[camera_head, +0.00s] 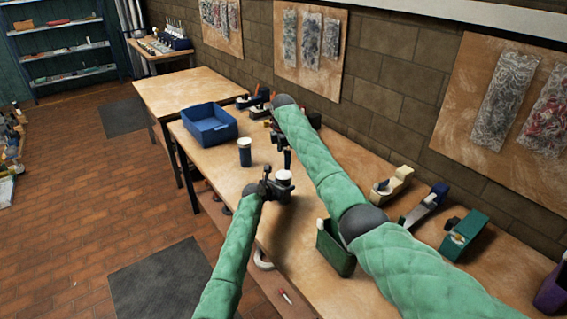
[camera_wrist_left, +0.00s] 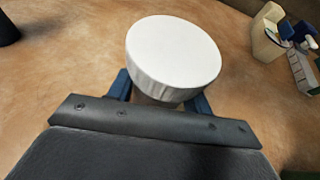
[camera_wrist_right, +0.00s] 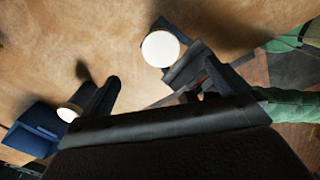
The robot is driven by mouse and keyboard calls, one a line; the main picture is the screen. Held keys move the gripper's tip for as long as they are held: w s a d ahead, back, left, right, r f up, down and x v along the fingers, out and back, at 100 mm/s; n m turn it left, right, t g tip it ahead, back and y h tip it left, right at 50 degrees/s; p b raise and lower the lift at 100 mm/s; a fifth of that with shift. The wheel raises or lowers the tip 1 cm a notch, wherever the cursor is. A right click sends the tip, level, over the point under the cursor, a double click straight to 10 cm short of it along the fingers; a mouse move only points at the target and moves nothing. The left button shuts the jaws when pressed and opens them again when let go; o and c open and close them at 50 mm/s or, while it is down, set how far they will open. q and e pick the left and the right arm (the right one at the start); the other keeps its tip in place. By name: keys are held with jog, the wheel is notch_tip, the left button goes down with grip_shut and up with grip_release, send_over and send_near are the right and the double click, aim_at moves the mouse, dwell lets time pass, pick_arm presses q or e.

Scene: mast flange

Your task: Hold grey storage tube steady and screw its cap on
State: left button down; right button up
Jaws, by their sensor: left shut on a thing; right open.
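My left gripper (camera_head: 274,187) is shut on the grey storage tube, which stands upright over the bench. The tube's white cap (camera_head: 283,176) sits on top of it and fills the middle of the left wrist view (camera_wrist_left: 174,52). The tube's body is mostly hidden behind the cap and fingers; I cannot tell how tightly the cap is seated. My right gripper (camera_head: 284,155) points down just beyond the held tube, open and empty. In the right wrist view its fingers (camera_wrist_right: 150,92) are spread, with the white cap (camera_wrist_right: 160,48) apart from them, near the right finger.
A dark blue tube with a white top (camera_head: 244,153) stands left of my grippers. A blue bin (camera_head: 209,126) is farther back. A green open box (camera_head: 335,250), a tape dispenser (camera_head: 391,186) and a teal device (camera_head: 464,234) stand to the right.

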notch_tip(320, 180, up, 7)
jog(key=shift+r, duration=0.15)
dwell(0.4)
pick_arm(q)
jog(key=c, duration=0.6)
grip_release()
jog(key=shift+o, duration=0.2)
jog(key=shift+s, duration=0.1)
jog(key=b+v, duration=0.2)
jog(key=v, duration=0.5)
jog(key=shift+s+a, duration=0.15)
jog(key=shift+a, duration=0.1)
pick_arm(e)
jog(key=shift+f, duration=1)
pick_arm(q)
jog(key=shift+r, duration=0.15)
